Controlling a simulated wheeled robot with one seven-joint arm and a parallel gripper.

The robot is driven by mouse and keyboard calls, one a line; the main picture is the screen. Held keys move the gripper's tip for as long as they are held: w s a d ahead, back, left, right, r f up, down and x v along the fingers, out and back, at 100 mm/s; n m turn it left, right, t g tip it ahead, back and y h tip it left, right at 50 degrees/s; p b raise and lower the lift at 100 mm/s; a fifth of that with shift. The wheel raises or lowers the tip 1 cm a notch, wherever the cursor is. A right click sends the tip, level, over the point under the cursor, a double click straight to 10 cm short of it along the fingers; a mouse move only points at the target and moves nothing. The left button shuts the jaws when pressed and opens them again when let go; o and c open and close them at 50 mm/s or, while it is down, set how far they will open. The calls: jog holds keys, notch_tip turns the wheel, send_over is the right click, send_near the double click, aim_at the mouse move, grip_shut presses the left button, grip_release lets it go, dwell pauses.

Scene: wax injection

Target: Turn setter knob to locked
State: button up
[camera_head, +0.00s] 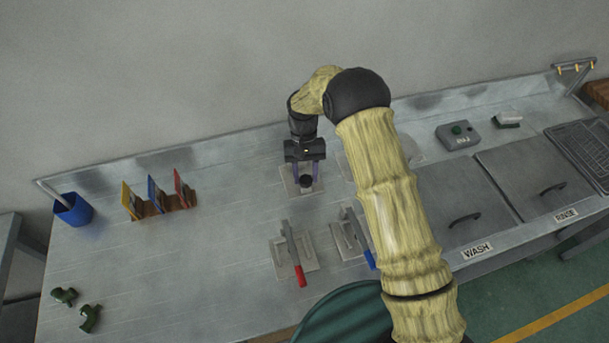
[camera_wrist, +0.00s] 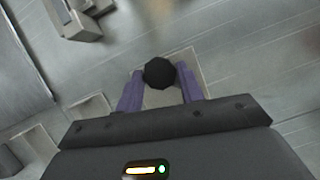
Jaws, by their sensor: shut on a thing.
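The setter knob (camera_head: 306,181) is small, black and faceted, and stands on a pale square plate (camera_head: 296,190) near the back of the metal bench. In the wrist view the knob (camera_wrist: 159,73) sits between the purple fingers of my gripper (camera_wrist: 160,88). In the head view my gripper (camera_head: 305,176) reaches down over the plate and is shut on the knob. Any pointer or locked mark on the knob or plate is not visible.
Clamps with a red handle (camera_head: 299,272) and a blue handle (camera_head: 369,258) stand in front. Coloured plates in a rack (camera_head: 162,205), a blue cup (camera_head: 72,209) and green parts (camera_head: 88,318) are left. Wash and rinse lids (camera_head: 467,205) and a button box (camera_head: 458,135) are right.

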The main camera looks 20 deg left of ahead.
jog(key=m+y, duration=0.1)
jog(key=m, duration=0.3)
jog(key=m+y, duration=0.1)
jog(key=m, duration=0.1)
jog(key=shift+d+m+y+b, duration=0.25)
jog(key=shift+m+y+b, duration=0.05)
jog(key=shift+m+b, duration=0.1)
jog(key=o, duration=1)
jog(key=b+v, duration=0.2)
jog(key=v, duration=1.5)
jog(key=shift+d+r+b, duration=0.1)
jog(key=shift+r+b, duration=0.1)
jog(key=shift+b, duration=0.15)
jog(key=shift+d, duration=0.1)
